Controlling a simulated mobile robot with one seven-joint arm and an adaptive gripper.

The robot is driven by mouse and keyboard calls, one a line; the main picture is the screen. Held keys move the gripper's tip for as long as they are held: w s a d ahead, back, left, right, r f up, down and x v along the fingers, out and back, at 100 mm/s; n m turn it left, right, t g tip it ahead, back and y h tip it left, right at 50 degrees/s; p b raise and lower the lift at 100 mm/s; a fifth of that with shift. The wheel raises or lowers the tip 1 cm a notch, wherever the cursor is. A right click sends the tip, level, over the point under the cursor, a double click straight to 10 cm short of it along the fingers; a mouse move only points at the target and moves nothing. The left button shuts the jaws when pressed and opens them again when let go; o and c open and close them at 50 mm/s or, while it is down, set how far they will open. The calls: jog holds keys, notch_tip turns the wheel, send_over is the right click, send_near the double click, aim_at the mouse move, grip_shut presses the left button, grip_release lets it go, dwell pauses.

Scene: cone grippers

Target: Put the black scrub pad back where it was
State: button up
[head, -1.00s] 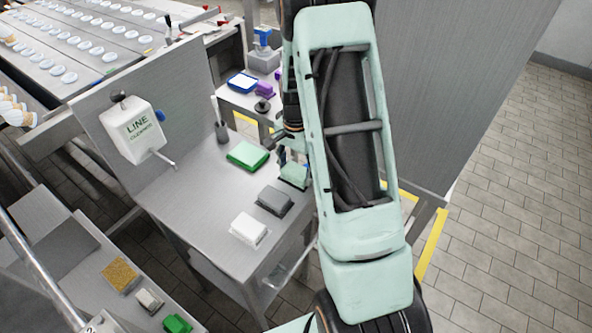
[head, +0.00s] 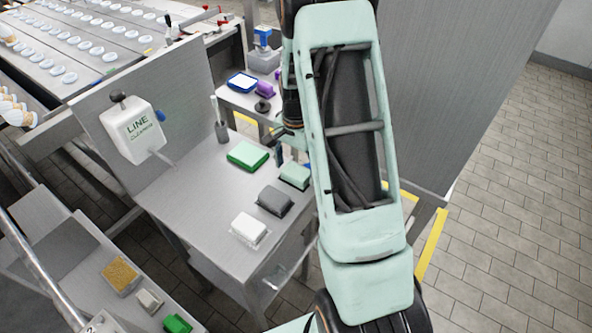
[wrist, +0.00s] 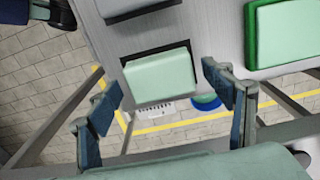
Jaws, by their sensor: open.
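A dark grey to black pad (head: 275,200) lies on the steel table between a white pad (head: 249,228) and a pale green pad (head: 294,175). Part of a dark pad (wrist: 135,8) also shows at the top edge of the wrist view. My gripper (head: 284,148) is open and empty near the table's far right edge, partly hidden by my arm. In the wrist view its blue fingertips (wrist: 162,83) are spread on either side of the pale green pad (wrist: 158,75), apart from it. That pad lies over a black patch or base.
A bright green pad (head: 248,155) and a dark holder with a handle (head: 221,130) stand farther back. A line cleaner dispenser (head: 133,128) hangs on the panel. A low bench at lower left holds a yellow sponge (head: 120,272). The table's front left is clear.

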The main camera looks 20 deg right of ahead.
aim_at(296, 171)
notch_tip(296, 171, up, 11)
dwell(0.3)
dwell(0.4)
